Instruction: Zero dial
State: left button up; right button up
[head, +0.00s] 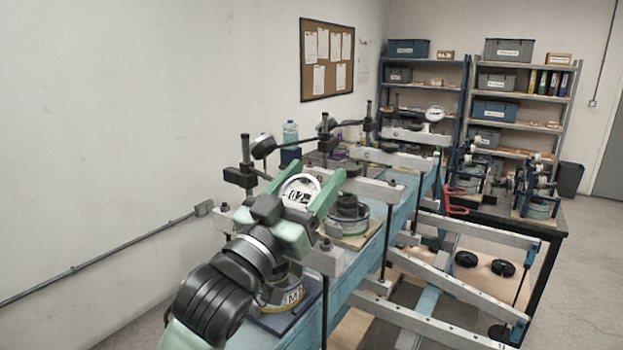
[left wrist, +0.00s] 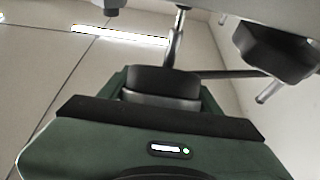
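A dial gauge (head: 299,191) with a white face and dark figures sits over the near end of the long bench rig. My left gripper (head: 303,192) reaches in from the lower left, its two green fingers on either side of the dial. In the left wrist view the dial's dark round body with a silver band (left wrist: 163,88) fills the space between the fingers, with no clear gap. The needle and exact reading are too small to tell, and part of the face is hidden. My right gripper is in neither view.
Close by stand a dark post (head: 246,155), a steel beam (head: 372,188) and stacked dark weights (head: 347,207). More gauges (head: 435,114) stand farther along the blue bench (head: 402,217). Shelves (head: 520,98) fill the back; the wall is close on the left.

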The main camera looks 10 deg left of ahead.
pick_arm(q)
jog(key=shift+s+d+m+g+h+p, duration=0.15)
jog(key=shift+m+g+h+p, duration=0.1)
jog(key=shift+m+g+h, duration=0.5)
jog(key=shift+d+m+g+h+p, duration=0.15)
jog(key=shift+m+g+h, duration=0.25)
jog(key=shift+m+h, duration=0.7)
jog(key=shift+s+d+m+g+h+p, duration=0.1)
jog(key=shift+m+g+h+p, duration=0.2)
jog(key=shift+m+g+h, duration=0.55)
jog(key=shift+s+d+f+m+g+h+p, duration=0.1)
jog(key=shift+m+g+h+p, duration=0.1)
jog(key=shift+m+g+h, duration=0.35)
jog(key=shift+d+m+g+h+p, duration=0.15)
jog(key=shift+m+h+p, duration=0.1)
jog(key=shift+m, duration=0.5)
jog(key=o, duration=1.4)
